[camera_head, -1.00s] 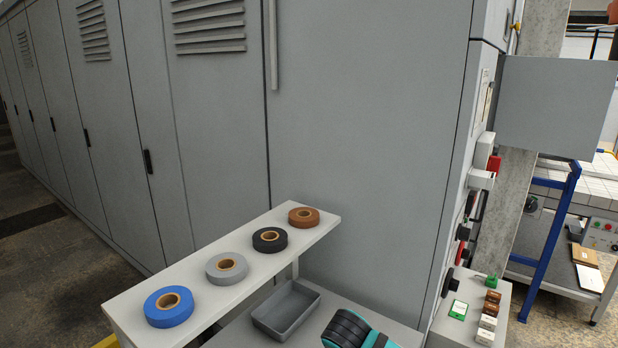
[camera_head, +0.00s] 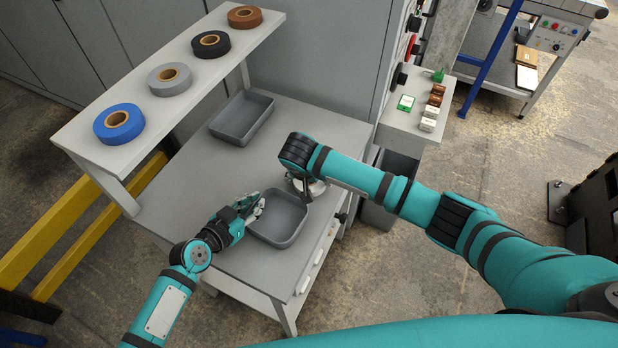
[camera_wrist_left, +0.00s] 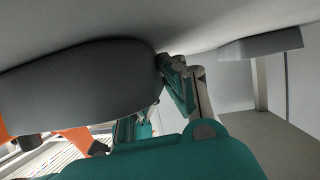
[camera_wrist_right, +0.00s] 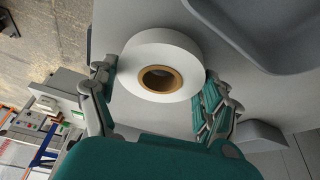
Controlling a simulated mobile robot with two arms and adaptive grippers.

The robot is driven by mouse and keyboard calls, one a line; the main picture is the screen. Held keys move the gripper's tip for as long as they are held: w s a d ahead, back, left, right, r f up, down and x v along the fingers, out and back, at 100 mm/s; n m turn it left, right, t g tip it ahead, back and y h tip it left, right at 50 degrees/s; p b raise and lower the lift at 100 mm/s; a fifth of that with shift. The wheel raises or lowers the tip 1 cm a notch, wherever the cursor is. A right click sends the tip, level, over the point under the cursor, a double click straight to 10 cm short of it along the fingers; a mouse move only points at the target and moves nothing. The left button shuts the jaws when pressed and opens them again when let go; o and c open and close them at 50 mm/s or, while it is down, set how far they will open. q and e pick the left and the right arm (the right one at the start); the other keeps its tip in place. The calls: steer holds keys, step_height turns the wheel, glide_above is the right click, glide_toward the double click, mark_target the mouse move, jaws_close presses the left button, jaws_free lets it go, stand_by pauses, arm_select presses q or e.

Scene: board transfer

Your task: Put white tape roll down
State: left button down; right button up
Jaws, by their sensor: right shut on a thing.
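The white tape roll (camera_wrist_right: 160,66), with a brown core, is between the fingers of my right gripper (camera_wrist_right: 155,95), which is shut on it. In the head view the roll (camera_head: 316,188) is mostly hidden under the gripper, just right of the front grey tray (camera_head: 283,239). It is at or close above the grey table top; I cannot tell if it touches. My left gripper (camera_head: 256,207) is at the left rim of that tray. In the left wrist view its fingers (camera_wrist_left: 178,85) are beside a dark grey wall, partly hidden, so their opening is unclear.
A second grey tray (camera_head: 242,118) stands empty further back on the table (camera_head: 195,190). A raised shelf (camera_head: 88,129) holds blue (camera_head: 105,130), grey (camera_head: 158,86), black (camera_head: 199,50) and brown (camera_head: 235,21) tape rolls. A switch box (camera_head: 410,127) stands right of the table.

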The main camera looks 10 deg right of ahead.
steer(key=shift+f, duration=0.6)
steer(key=o, duration=1.2)
steer(key=shift+f, duration=0.15)
